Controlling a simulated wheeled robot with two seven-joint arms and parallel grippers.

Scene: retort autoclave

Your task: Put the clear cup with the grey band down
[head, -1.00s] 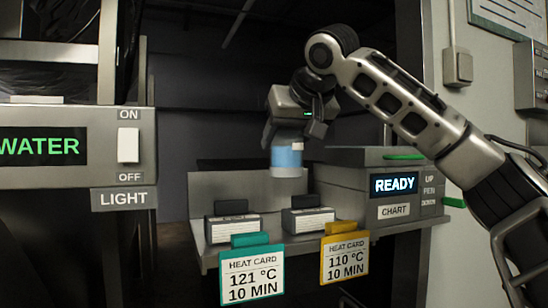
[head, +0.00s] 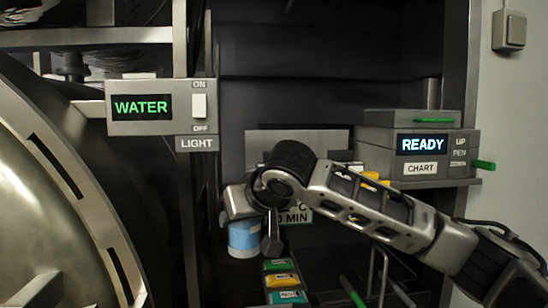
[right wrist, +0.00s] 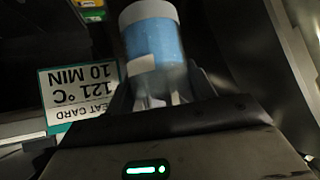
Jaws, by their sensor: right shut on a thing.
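The cup (head: 243,236) with blue contents and a pale grey band at its lower end hangs in my right gripper (head: 254,216), left of centre in the head view. In the right wrist view the same cup (right wrist: 152,42) sits between the fingers of the right gripper (right wrist: 160,92), which is shut on it. A small pale patch shows on its side. No surface is seen touching the cup's underside. My left gripper is not in view.
A round metal door (head: 40,215) fills the left. The WATER panel (head: 150,107) is above the cup. A READY recorder box (head: 425,150) stands on a shelf at right. Several coloured packs (head: 283,281) lie below. A heat card (right wrist: 78,92) hangs near the cup.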

